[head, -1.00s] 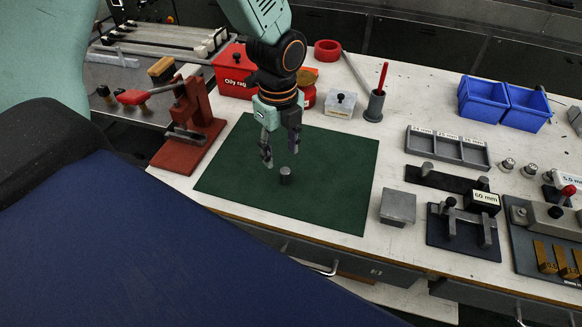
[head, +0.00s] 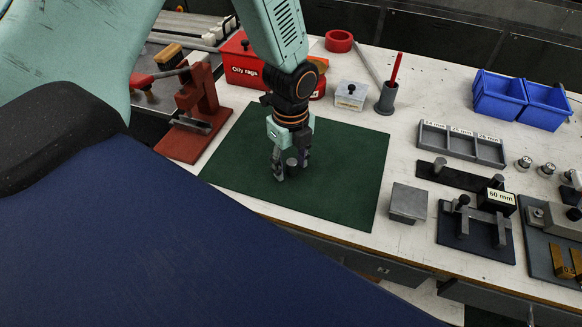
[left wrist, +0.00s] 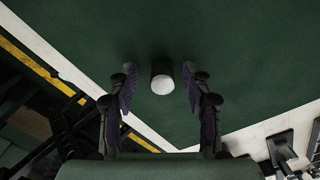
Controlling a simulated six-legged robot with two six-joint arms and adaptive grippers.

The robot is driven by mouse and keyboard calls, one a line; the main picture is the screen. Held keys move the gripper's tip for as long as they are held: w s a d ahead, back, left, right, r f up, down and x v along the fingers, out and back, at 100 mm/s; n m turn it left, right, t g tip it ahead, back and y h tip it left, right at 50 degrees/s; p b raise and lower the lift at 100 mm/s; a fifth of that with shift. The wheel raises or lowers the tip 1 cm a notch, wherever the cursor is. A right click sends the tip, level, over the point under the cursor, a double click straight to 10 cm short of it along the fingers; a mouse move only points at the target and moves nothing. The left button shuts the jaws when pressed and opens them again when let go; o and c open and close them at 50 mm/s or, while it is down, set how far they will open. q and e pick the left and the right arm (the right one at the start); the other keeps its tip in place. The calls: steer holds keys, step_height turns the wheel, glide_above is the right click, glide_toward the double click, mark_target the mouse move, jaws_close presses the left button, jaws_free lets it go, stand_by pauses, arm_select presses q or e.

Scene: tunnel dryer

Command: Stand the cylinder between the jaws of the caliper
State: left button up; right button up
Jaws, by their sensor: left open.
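A small grey cylinder (head: 292,162) stands upright on the green mat (head: 340,180). My left gripper (head: 291,169) is low over the mat, fingers pointing down on either side of the cylinder. In the left wrist view the cylinder (left wrist: 162,84) lies between the two open fingertips (left wrist: 160,76), with a gap on each side. A black plate with upright grey blocks and a knob (head: 476,232), by a "60 mm" sign, stands to the right; I cannot tell whether it is the caliper. My right gripper is not in view.
A grey square block (head: 408,203) sits right of the mat. Behind it are a grey three-slot tray (head: 460,145), blue bins (head: 520,100) and a cup with a red stick (head: 387,97). A red stand (head: 197,115) is left. The mat is otherwise clear.

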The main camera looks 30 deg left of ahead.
arm_select(q)
steer(key=shift+r, duration=0.1)
steer(key=shift+d, duration=0.15)
steer(key=shift+c, duration=1.2)
steer(key=shift+w, duration=0.15)
steer(key=shift+c, duration=1.3)
steer(key=c, duration=0.5)
jaws_close()
